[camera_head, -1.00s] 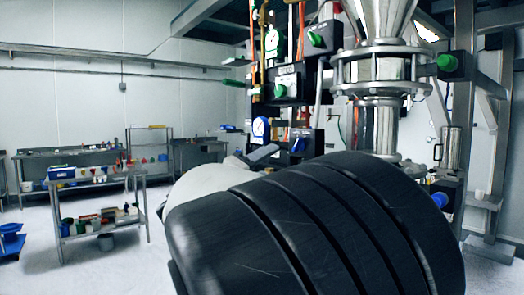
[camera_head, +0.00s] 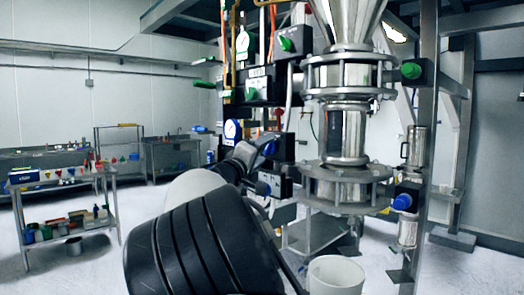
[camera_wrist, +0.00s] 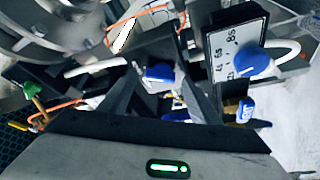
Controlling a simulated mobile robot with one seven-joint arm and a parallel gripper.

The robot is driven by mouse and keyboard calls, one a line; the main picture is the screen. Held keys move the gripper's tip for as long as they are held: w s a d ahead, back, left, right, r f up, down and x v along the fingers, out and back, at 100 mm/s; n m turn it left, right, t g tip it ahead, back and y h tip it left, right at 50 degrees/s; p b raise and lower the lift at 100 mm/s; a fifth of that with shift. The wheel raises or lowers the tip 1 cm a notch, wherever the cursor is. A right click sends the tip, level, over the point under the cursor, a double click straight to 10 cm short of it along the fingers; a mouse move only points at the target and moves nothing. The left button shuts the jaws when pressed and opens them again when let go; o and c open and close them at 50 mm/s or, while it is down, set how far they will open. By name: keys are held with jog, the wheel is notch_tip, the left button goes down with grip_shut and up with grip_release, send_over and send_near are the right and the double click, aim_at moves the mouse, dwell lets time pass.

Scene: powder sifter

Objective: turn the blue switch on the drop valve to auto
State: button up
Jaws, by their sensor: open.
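A blue switch (camera_wrist: 160,73) on a dark box shows in the wrist view. My gripper (camera_wrist: 160,82) is open, with its two dark fingers on either side of this switch in the picture; I cannot tell whether they touch it. In the head view a blue switch (camera_head: 270,148) sits on a black box to the right of a dial. My gripper (camera_head: 254,152) is close to it, partly hidden by my own arm. Another blue switch (camera_head: 402,202) is on a black box at the right post. No label naming the drop valve is readable.
A dial with a blue knob (camera_wrist: 252,63) is right of the gripper in the wrist view. The steel sifter column (camera_head: 347,130) stands to the right, with a white bucket (camera_head: 336,275) below. Green switches (camera_head: 284,44) are higher up. A cart (camera_head: 70,215) stands left.

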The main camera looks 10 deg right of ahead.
jog(key=c, duration=1.1)
jog(key=shift+o, duration=0.2)
